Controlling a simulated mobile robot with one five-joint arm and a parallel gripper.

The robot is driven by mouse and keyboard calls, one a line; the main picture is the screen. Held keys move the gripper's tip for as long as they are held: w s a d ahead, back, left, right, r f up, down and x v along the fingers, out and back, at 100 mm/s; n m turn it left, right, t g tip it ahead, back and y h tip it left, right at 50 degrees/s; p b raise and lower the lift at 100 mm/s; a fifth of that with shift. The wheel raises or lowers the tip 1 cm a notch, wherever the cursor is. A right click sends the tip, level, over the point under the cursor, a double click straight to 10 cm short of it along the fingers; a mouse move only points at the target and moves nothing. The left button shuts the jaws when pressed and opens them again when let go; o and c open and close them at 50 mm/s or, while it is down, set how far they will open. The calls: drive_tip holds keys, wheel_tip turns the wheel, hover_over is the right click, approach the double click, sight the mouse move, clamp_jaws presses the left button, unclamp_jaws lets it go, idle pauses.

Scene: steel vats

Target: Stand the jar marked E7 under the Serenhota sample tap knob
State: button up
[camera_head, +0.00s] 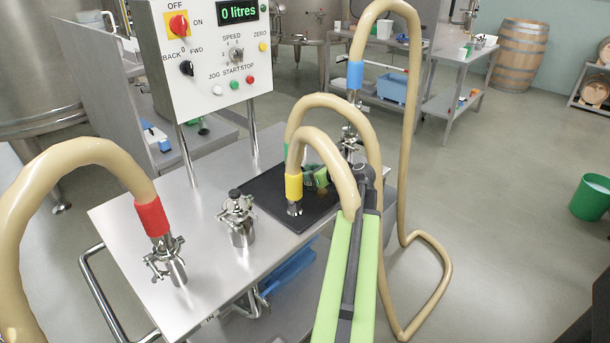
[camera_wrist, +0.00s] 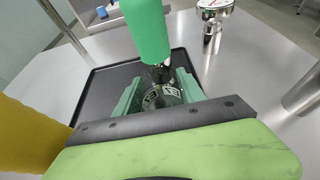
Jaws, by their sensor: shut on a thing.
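My gripper (camera_wrist: 160,100) has green jaws and is low over a black tray on a steel cart. In the head view my gripper (camera_head: 316,177) shows beyond the yellow-collared hose, and the jar is hardly visible. A green-collared hose end (camera_wrist: 147,32) hangs close by and covers part of the jar in the wrist view. I see no tap knob with the name Serenhota.
The black tray (camera_head: 262,196) lies on the steel cart (camera_head: 120,222). A yellow-collared hose (camera_head: 294,187) arches close beside my gripper. A red-collared hose (camera_head: 151,218) and a capped steel fitting (camera_head: 240,222) stand left. A control box (camera_head: 205,50) rises behind. Open floor lies right.

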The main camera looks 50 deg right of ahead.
drive_tip(key=shift+f, duration=0.25)
drive_tip(key=o, duration=1.5)
drive_tip(key=shift+c, duration=0.2)
drive_tip(key=shift+r, duration=0.1)
drive_tip(key=shift+s+r+p, duration=0.3)
drive_tip(key=shift+r+p, duration=0.05)
drive_tip(key=shift+r, duration=0.05)
drive_tip(key=p+v, duration=0.4)
drive_tip(key=v, duration=0.7)
drive_tip(key=shift+s, duration=0.2)
drive_tip(key=shift+o, duration=0.4)
drive_tip(key=shift+f, duration=0.1)
